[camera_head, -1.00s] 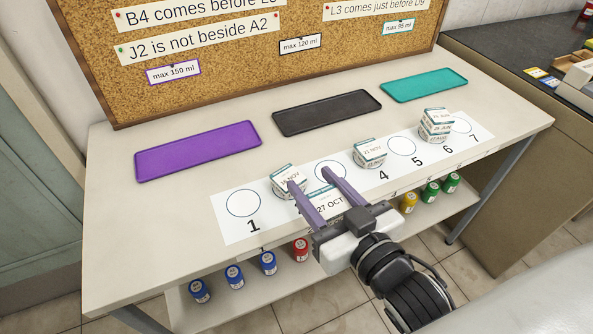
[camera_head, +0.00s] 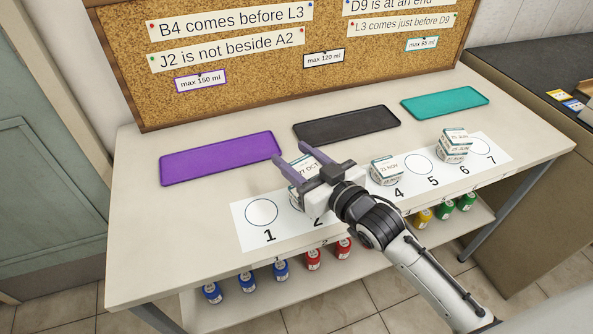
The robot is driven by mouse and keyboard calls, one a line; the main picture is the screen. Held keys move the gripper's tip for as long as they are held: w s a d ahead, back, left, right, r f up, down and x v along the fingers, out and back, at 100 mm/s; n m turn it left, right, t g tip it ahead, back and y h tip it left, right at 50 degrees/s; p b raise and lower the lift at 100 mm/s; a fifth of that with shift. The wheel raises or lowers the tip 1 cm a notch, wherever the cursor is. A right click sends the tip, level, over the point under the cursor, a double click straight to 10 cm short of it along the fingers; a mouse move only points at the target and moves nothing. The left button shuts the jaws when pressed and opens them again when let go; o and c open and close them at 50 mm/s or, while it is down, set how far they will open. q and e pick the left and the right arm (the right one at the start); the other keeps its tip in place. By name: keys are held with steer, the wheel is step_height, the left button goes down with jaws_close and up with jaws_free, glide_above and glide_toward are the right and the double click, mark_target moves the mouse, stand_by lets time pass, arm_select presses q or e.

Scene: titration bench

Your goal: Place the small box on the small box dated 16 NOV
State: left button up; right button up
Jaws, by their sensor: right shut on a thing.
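My right gripper (camera_head: 294,158) is over circle 2 of the numbered strip. Its purple fingers are shut on a small white box dated 27 OCT (camera_head: 306,170), with its label facing up. The box dated 16 NOV stood at circle 2 in the earlier view. Its label is now hidden behind the held box and my gripper. I cannot tell whether the held box touches it or hangs just above it. My left gripper is not in view.
The white strip (camera_head: 245,236) has an empty circle 1 (camera_head: 261,212) and circle 5. Purple (camera_head: 220,158), black (camera_head: 346,124) and teal (camera_head: 445,102) trays lie behind. Colored jars stand on the lower shelf.

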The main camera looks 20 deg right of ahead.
steer(key=shift+f, duration=1.75)
steer(key=shift+f, duration=0.1)
steer(key=o, duration=1.1)
steer(key=shift+c, duration=0.2)
steer(key=shift+s, duration=0.25)
steer(key=v, duration=1.1)
steer(key=shift+s+d, duration=0.15)
steer(key=shift+s, duration=0.15)
